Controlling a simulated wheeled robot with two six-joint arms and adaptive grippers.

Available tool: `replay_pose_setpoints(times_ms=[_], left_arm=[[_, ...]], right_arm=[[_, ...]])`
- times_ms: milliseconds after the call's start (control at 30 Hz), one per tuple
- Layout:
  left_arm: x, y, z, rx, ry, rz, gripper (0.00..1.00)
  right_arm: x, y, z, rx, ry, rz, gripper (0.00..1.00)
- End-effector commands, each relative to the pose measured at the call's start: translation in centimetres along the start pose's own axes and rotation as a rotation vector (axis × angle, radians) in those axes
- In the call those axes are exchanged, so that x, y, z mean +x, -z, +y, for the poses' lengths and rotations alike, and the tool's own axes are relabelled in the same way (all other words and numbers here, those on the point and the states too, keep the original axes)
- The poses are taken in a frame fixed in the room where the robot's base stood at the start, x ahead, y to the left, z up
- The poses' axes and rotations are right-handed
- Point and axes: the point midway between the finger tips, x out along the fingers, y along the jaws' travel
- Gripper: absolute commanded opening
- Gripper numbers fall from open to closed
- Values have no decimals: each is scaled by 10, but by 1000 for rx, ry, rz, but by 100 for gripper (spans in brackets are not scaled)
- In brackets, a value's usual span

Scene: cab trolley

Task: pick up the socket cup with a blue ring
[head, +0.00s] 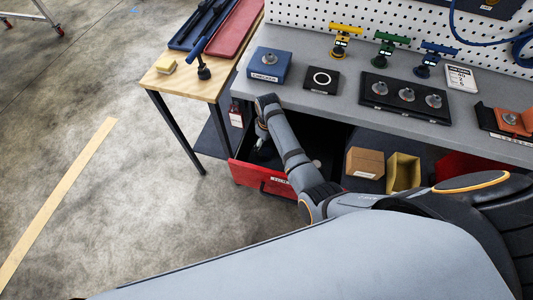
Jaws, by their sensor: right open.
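Several small grey socket cups show in the head view, but I cannot make out a blue ring on any of them. One cup (270,59) is on a blue block. A black tray (390,110) holds three cups in a row. Another cup (510,119) is on an orange pad at the right edge. My right gripper (259,144) points down at the left end of the open red drawer, mostly hidden behind my own arm. It is open, and I see nothing held in it. My left gripper is out of view.
The red drawer (249,175) stands open below the grey bench (310,50). A cardboard box (365,163) and a yellow bin (403,172) are to its right. Yellow, green and blue stands are at the pegboard. A wooden table (185,84) is at the left; open floor lies beyond.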

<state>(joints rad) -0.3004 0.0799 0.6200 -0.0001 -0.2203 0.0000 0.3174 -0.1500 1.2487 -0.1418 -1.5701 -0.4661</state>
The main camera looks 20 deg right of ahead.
Motion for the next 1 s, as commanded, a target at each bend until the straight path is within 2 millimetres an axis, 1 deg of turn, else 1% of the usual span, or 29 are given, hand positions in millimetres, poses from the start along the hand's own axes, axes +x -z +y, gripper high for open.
replay_pose_setpoints(times_ms=[67,133,300,400,667,1000], left_arm=[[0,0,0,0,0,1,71],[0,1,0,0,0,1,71],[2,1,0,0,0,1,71],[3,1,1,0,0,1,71],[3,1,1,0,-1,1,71],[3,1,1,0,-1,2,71]], right_arm=[[1,0,0,0,-1,1,76],[8,0,-2,0,1,-2,76],[39,2,-6,-1,0,-3,76],[49,2,-5,0,0,-1,76],[52,2,-5,0,-1,1,76],[52,2,-5,0,-1,0,29]])
